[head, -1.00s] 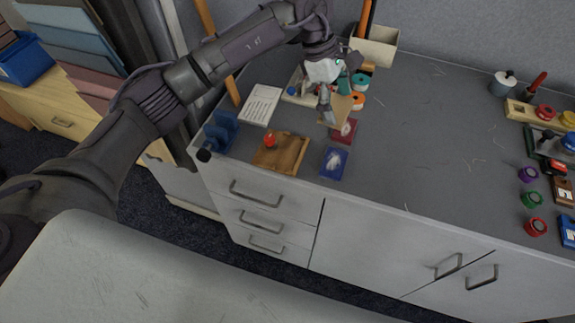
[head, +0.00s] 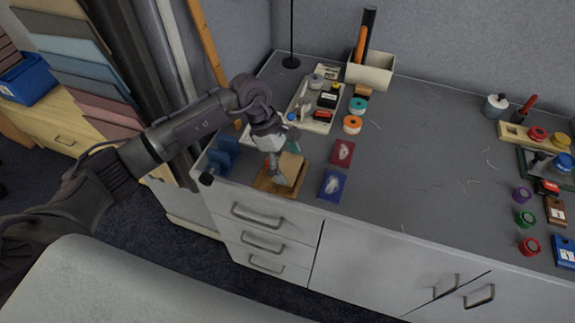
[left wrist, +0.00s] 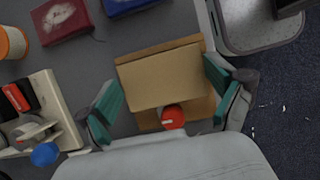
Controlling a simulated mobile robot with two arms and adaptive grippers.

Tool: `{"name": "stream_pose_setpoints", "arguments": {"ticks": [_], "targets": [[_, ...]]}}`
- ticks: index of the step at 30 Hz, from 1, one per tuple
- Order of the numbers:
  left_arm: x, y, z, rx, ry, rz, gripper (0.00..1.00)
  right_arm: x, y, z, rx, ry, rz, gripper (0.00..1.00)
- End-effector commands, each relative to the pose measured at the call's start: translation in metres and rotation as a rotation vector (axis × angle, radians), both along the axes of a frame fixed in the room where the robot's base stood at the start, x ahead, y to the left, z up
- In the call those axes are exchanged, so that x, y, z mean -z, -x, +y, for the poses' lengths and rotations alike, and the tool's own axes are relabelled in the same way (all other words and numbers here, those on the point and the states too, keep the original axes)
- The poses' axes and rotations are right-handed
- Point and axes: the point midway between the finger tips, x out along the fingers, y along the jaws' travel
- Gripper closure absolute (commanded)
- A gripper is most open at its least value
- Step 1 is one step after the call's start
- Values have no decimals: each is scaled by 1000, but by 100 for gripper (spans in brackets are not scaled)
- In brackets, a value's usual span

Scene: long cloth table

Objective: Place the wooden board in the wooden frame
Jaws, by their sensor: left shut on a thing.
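The flat tan wooden board (head: 291,167) is held in my left gripper (head: 280,176) over the wooden frame (head: 262,184). In the left wrist view the board (left wrist: 163,78) lies between the green fingertips of the gripper (left wrist: 160,76) and covers much of the frame (left wrist: 149,119). The frame shows as a brown strip past the board's edges, with a red knob (left wrist: 172,117) at its near side. The board looks slightly turned against the frame. I cannot tell whether the board touches it. My right gripper is out of view.
A red block (head: 343,152) and a blue block (head: 332,186) lie just right of the frame. A tray (head: 302,117) with small items stands behind, and a blue stand (head: 223,152) is at the left. The middle of the grey tabletop (head: 430,150) is clear.

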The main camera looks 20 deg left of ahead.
Motion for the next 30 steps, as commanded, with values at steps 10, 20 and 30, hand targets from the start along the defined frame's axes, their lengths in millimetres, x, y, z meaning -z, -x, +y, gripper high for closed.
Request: {"name": "stream_pose_setpoints", "arguments": {"ticks": [10,20,30], "targets": [[23,0,0,0,-1,0,42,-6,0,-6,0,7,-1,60],[25,0,0,-1,-1,1,0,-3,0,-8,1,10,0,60],[19,-1,2,-1,-1,-1,0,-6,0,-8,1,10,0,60]]}}
